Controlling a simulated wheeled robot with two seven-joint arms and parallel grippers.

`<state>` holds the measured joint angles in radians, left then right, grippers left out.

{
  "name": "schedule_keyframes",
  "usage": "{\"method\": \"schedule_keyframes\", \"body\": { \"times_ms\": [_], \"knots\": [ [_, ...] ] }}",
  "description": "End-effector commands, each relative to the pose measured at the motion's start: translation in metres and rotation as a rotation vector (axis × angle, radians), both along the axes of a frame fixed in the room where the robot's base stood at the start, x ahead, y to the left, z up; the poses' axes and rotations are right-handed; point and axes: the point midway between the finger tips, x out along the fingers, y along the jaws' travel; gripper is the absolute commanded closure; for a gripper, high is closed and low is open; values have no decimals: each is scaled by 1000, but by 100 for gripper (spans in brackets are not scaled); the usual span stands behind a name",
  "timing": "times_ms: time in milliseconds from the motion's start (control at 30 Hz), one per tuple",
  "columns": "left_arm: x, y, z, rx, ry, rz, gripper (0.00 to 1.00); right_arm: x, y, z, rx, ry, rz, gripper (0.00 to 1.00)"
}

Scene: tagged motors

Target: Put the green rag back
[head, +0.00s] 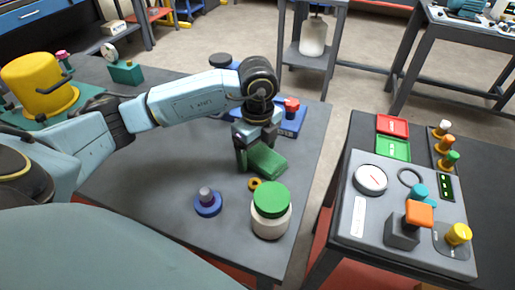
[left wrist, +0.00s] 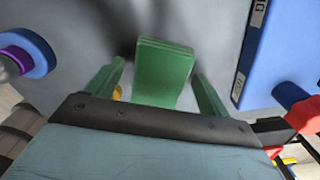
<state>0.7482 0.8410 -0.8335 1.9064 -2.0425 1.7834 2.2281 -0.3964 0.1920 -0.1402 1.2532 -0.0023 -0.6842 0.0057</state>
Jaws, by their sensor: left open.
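The green rag (head: 266,160) is a folded block on the grey table, close under my left gripper (head: 247,158). In the left wrist view the rag (left wrist: 163,72) lies between the two spread fingers of the left gripper (left wrist: 158,92), with a gap on each side. The left gripper is open. I cannot tell whether the fingertips touch the table. My right gripper is not in view.
A white jar with a green lid (head: 271,207), a yellow ring (head: 255,184) and a blue base with a grey knob (head: 207,203) stand near the rag. A blue box (head: 290,128) lies behind. A control panel (head: 397,240) is on the right table.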

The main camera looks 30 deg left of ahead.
Motion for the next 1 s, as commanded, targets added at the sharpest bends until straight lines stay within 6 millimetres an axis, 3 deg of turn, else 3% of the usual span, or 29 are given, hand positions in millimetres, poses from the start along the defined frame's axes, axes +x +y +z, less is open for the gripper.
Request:
{"method": "schedule_keyframes", "body": {
  "times_ms": [267, 700, 1000],
  "knots": [
    [0, 0, 6, 0, -2, 0, 20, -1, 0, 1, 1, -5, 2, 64],
    [1, 0, 93, -2, -4, 1, 20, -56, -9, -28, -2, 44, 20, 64],
    [1, 0, 123, -1, -2, 1, 20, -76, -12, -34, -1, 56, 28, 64]
  ]
}}
